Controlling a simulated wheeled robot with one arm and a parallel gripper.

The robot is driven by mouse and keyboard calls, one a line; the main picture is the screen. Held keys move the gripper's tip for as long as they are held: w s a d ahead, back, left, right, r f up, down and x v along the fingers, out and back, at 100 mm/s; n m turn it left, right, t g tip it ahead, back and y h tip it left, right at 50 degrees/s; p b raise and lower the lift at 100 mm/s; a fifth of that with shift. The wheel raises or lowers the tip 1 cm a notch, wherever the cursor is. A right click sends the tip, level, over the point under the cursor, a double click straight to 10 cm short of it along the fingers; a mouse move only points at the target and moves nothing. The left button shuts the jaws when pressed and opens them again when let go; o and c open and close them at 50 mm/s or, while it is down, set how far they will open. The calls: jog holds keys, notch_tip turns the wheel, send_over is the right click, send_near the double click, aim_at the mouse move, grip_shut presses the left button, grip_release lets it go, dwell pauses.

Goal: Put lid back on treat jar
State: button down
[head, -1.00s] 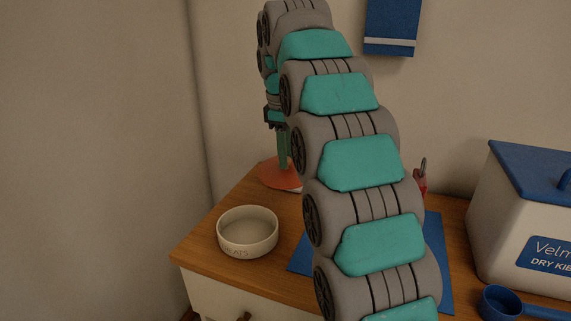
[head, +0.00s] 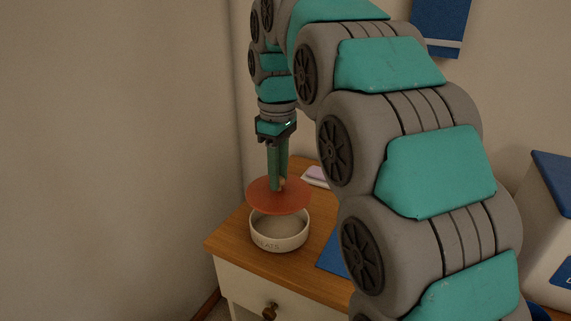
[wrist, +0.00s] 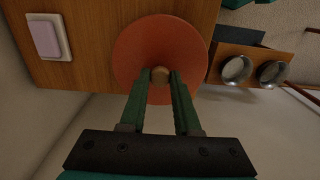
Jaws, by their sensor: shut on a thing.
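My gripper (head: 278,184) is shut on the knob of a round, reddish-orange lid (head: 263,198). In the wrist view the lid hides the jar.
A wooden top (head: 240,228) on a white drawer cabinet bears the jar. A small pinkish-white item (head: 317,175) lies behind it. A blue mat (head: 331,262) and a white, blue-lidded bin (head: 548,215) are to the right. The wrist view also shows two metal bowls (wrist: 236,69).

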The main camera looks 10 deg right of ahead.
aim_at(279, 197)
jog(key=shift+f+b, duration=1.25)
jog(key=shift+f, duration=1.8)
jog(key=shift+f, duration=0.2)
jog(key=shift+c, duration=0.3)
grip_release()
dwell(0.4)
jog(key=shift+r+p, duration=1.3)
jog(key=shift+r, duration=2.25)
grip_shut()
